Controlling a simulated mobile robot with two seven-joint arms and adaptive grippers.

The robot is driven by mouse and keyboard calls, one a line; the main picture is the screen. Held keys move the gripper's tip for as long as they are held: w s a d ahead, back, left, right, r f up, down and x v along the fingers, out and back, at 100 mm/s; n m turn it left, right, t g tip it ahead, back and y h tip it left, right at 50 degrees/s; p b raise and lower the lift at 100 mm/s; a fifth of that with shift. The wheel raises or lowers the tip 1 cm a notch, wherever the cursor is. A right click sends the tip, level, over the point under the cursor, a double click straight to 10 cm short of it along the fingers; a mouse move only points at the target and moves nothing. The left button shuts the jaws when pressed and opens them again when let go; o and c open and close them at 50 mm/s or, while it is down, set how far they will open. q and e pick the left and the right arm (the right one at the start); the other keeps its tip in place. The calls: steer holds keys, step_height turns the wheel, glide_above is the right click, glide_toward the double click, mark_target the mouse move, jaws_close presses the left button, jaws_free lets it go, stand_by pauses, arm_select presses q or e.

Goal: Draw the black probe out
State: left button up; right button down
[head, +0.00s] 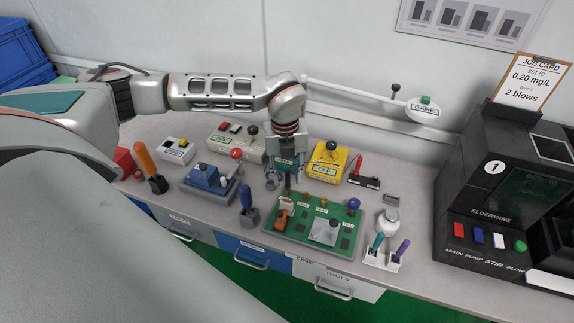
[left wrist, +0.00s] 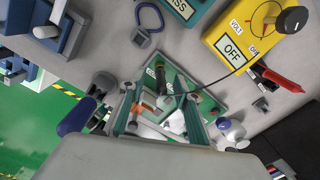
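The green board (head: 272,243) lies near the front of the bench, with small coloured parts on it. A dark upright probe (head: 288,184) shows at its back edge, under my left gripper (head: 286,174). In the left wrist view the black probe (left wrist: 164,88) lies between the two finger lines of my left gripper (left wrist: 160,112), with a gap on each side. A thin black cable runs from it toward the yellow meter (head: 327,163), marked OFF. The red probe (head: 357,167) stands in a black holder right of the meter. The black probe's tip is hidden. My right gripper is out of view.
An orange-handled tool (head: 146,158) and a blue-handled tool (head: 246,198) stand in holders left of the board. A white bottle (head: 388,220) and a white rack (head: 384,258) are close on its right. A black machine (head: 475,190) fills the right end.

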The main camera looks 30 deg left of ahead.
arm_select(q)
steer(key=shift+f, duration=0.7)
jaws_close()
steer(key=c, duration=0.9)
jaws_free()
steer(key=shift+r, duration=0.2)
jaws_close()
steer(key=shift+r+p, duration=1.85)
steer(key=shift+r, duration=0.35)
